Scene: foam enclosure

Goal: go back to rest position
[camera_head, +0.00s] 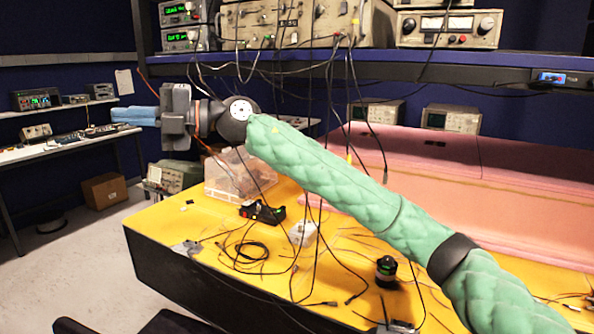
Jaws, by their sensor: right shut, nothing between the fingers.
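My right arm, in a green padded sleeve, crosses the head view from the lower right to the upper left. My right gripper (135,116) is at its end, with blue fingers pointing left. The fingers are shut with nothing between them. The gripper is raised in the air, beyond the left end of the yellow table (175,226). It appears clear of the table and of the things on it. My left gripper is not in view.
Pink foam walls (440,160) stand along the table's back right. A clear plastic box (232,175), cables and a small black device (386,272) are on the table. Dark cables hang from the shelf (460,65) around my arm. Open floor lies left.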

